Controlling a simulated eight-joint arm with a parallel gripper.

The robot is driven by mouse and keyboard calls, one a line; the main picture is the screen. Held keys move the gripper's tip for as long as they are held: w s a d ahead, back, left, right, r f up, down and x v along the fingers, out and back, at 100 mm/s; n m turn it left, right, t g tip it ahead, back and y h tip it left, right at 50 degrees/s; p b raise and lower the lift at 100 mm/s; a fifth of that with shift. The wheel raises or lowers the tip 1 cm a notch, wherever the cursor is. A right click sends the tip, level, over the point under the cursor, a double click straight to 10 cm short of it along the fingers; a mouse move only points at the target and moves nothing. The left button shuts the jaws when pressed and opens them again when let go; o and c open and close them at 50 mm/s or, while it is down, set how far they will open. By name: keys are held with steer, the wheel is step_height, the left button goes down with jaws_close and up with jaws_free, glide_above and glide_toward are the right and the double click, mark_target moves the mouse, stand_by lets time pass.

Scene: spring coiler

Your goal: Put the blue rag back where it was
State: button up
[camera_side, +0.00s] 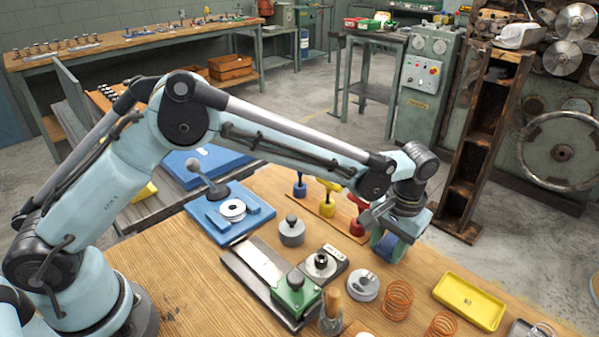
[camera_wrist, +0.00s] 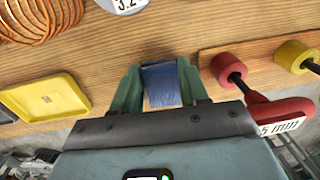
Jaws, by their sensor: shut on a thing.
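The blue rag (camera_wrist: 161,86) is between the two green fingers of my gripper (camera_wrist: 160,88) in the wrist view. The fingers are shut on it from both sides. In the side view my gripper (camera_side: 391,244) points down at the right part of the wooden bench, behind the white-topped round gauge and the copper springs. The rag shows there only as a small dark blue patch (camera_side: 386,243) between the fingers. I cannot tell whether the rag touches the bench top.
A yellow tray (camera_side: 469,301) and copper springs (camera_side: 397,299) lie near my gripper. A grey round gauge (camera_side: 363,285), a green block (camera_side: 296,292) and a blue tray (camera_side: 229,213) are to the left.

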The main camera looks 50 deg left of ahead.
mark_target(392, 249)
steer(key=shift+f, duration=0.1)
steer(key=o, duration=1)
step_height(392, 249, up, 12)
steer(key=s+a+r+t, duration=0.2)
steer(key=s+a+r, duration=0.1)
steer(key=a+r, duration=0.3)
steer(key=shift+s+a+f+t+h, duration=0.15)
steer(key=shift+s+a+f+t, duration=0.7)
steer(key=shift+s+a, duration=1.6)
steer(key=shift+s+a+f+t+h, duration=0.1)
steer(key=shift+s+a+f+t, duration=0.75)
steer(key=shift+s+a, duration=1.6)
steer(key=shift+s+a+f+t+h, duration=0.15)
steer(key=shift+s+a+f+t, duration=0.65)
steer(key=shift+s+a, duration=1.65)
